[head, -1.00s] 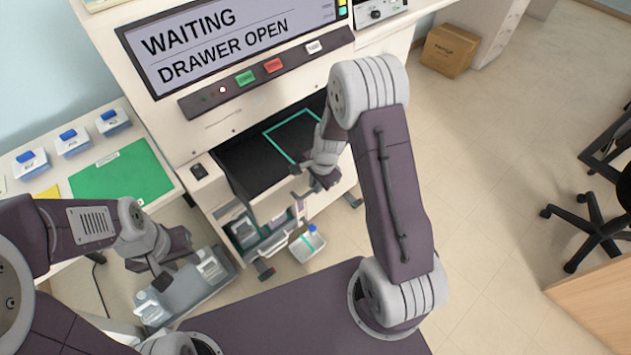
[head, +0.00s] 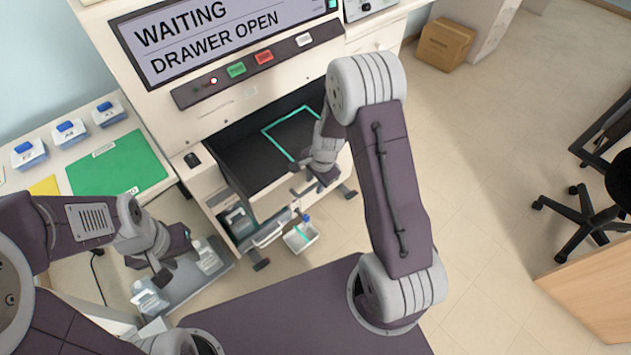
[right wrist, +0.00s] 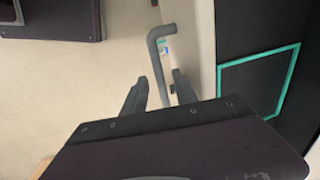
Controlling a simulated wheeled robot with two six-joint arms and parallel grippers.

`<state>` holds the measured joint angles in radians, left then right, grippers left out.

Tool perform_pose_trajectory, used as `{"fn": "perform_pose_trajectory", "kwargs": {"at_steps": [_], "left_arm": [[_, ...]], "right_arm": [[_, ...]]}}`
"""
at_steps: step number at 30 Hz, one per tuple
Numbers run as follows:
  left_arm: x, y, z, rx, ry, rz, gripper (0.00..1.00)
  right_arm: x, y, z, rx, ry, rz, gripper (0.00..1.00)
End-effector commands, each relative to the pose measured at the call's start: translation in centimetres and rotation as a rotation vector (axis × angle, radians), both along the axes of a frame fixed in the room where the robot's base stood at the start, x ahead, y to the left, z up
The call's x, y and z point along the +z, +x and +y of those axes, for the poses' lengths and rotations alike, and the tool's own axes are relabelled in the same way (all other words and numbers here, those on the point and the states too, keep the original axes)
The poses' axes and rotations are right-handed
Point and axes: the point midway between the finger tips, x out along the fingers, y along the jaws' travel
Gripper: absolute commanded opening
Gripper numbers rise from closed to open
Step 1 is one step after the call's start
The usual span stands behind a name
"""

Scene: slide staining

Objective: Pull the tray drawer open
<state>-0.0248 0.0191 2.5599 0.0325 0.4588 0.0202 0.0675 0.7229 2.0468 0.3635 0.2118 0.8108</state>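The tray drawer (head: 236,158) of the white machine stands out from its opening, showing a dark floor with a teal outline. It also shows at the right of the right wrist view (right wrist: 234,50). My right gripper (head: 302,192) is at the drawer's front. In the right wrist view its fingers (right wrist: 160,88) stand on either side of the grey bar handle (right wrist: 154,58), with visible gaps, so it looks open around the handle. Contact cannot be told. My left gripper (head: 162,277) hangs away from the drawer at the lower left; its finger gap is unclear.
The machine's screen (head: 222,38) reads "WAITING / DRAWER OPEN". A side bench with a green mat (head: 118,165) and blue-lidded boxes is at left. Open floor lies to the right.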

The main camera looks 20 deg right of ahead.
Motion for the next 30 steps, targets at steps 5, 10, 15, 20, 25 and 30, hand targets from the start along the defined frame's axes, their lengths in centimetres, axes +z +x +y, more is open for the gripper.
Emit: {"fn": "perform_pose_trajectory", "kwargs": {"at_steps": [5, 10, 15, 20, 25, 30], "left_arm": [[1.4, 0.0, 0.0, 0.000, 0.000, 0.000, 0.36], [2.5, 0.0, 0.0, 0.000, 0.000, 0.000, 0.36], [2.8, 0.0, 0.0, 0.000, 0.000, 0.000, 0.36], [2.8, 0.0, 0.0, 0.000, 0.000, 0.000, 0.36], [2.8, 0.0, 0.0, 0.000, 0.000, 0.000, 0.36], [2.8, 0.0, 0.0, 0.000, 0.000, 0.000, 0.36]], "right_arm": [[3.2, -0.4, -0.2, 0.000, -0.001, -0.004, 0.34], [6.8, -1.1, -0.4, 0.000, 0.000, -0.004, 0.34], [8.7, -1.5, -0.6, -0.001, 0.000, -0.002, 0.34], [8.9, -1.6, -0.6, 0.000, 0.000, 0.000, 0.34], [8.8, -1.6, -0.6, 0.000, 0.000, 0.000, 0.34], [8.8, -1.6, -0.6, 0.000, 0.000, 0.000, 0.34]]}}
